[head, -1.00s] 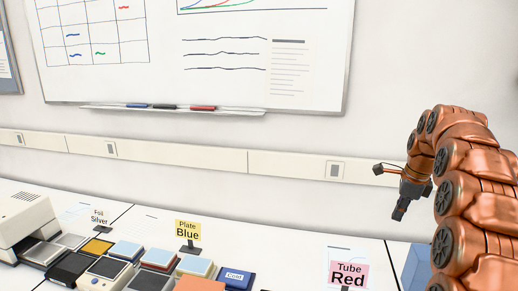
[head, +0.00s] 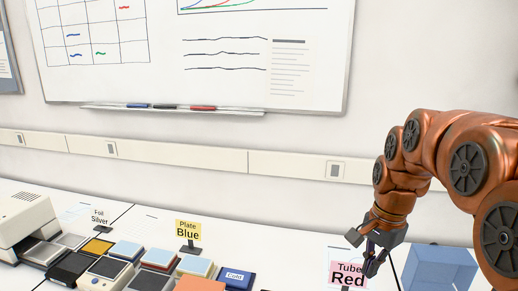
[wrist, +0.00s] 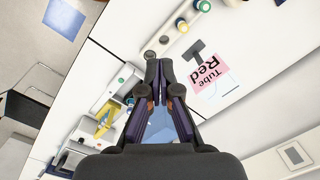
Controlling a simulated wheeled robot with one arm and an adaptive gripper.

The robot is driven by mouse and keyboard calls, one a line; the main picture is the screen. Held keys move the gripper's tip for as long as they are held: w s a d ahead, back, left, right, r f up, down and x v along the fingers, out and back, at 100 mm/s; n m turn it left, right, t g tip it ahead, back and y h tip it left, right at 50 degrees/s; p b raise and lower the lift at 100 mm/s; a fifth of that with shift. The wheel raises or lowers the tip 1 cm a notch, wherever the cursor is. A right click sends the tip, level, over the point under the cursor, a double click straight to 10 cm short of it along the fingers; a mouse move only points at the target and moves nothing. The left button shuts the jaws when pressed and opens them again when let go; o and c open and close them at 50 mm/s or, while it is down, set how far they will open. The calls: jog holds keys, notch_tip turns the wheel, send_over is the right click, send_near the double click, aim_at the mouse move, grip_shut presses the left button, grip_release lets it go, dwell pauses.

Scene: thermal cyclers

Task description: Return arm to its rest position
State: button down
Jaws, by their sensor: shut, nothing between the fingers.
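My gripper (head: 374,262) is at the lower right of the head view, pointing down. It overlaps the right part of the pink "Tube Red" sign (head: 343,275) in that view. In the wrist view my gripper (wrist: 159,64) is shut, its two fingers together at the tips, with nothing held. The "Tube Red" sign (wrist: 206,75) lies to the right of the fingertips there, apart from them. My copper-coloured arm comes in from the right side of the head view.
A translucent blue box (head: 441,268) stands right of my gripper. Several coloured blocks, a "Plate Blue" sign (head: 187,230) and a "Foil Silver" sign (head: 99,217) are on the bench at left. A whiteboard (head: 225,60) hangs on the wall behind.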

jog(key=s+a+f+n, duration=0.1)
jog(key=s+n, duration=0.3)
jog(key=s, duration=0.4)
jog(key=s+a+f+n+g, duration=0.1)
jog(key=s+a+f+n, duration=0.1)
jog(key=s, duration=0.6)
jog(key=s+a+f+n, duration=0.2)
jog(key=s+f+n, duration=0.3)
jog(key=s, duration=0.3)
jog(key=shift+s+a+f+n+g+h, duration=0.25)
jog(key=shift+s+n+g+h, duration=0.05)
jog(key=shift+s+g+h, duration=0.1)
